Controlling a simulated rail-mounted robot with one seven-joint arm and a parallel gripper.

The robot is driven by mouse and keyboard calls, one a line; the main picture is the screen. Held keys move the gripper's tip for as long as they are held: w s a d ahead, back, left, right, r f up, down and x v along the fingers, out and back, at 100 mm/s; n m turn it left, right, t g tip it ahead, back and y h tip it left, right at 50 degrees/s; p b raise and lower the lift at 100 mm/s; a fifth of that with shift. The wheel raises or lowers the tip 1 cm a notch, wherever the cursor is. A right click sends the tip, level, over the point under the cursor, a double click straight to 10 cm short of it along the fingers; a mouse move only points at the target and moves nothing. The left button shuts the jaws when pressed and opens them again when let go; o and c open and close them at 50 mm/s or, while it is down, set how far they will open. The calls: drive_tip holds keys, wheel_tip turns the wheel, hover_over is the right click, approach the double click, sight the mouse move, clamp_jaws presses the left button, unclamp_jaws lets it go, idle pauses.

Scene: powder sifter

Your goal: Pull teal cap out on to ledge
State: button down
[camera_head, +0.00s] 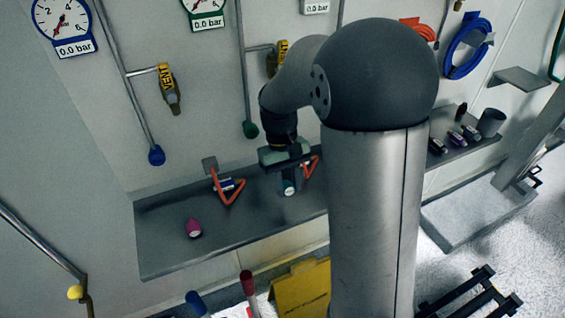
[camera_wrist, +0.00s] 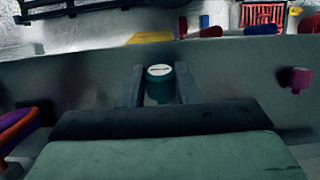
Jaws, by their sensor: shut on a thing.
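In the wrist view the teal cap (camera_wrist: 160,87) sits between my two fingers. My gripper (camera_head: 288,172) is shut on it, with a finger (camera_wrist: 131,88) at its left and a finger (camera_wrist: 186,86) at its right. The cap's far side is hidden by my gripper's body. In the wrist view the ledge (camera_wrist: 70,85) runs across, with its front edge beyond the cap.
A magenta cap (camera_head: 193,228) lies on the ledge to the left. Orange-red bent handles (camera_head: 230,196) flank my gripper near the wall. Pipes with a blue end (camera_head: 156,155) and green end (camera_head: 250,129) hang above. The ledge's left front is clear.

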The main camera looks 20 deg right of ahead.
drive_tip(key=shift+w+a+f+b, duration=0.2)
drive_tip(key=shift+w+f+b, duration=0.3)
drive_tip(key=shift+f, duration=0.3)
drive_tip(key=shift+w+a+f+b, duration=0.1)
drive_tip(key=shift+w+f+b, duration=0.45)
drive_tip(key=shift+w+f, duration=0.3)
drive_tip(key=shift+w+a+f+b, duration=0.1)
drive_tip(key=shift+w+f+b, duration=0.5)
drive_tip(key=shift+f, duration=0.3)
drive_tip(key=shift+f+b, duration=0.4)
drive_tip(key=shift+f, duration=0.5)
drive_tip(key=c, duration=1)
unclamp_jaws()
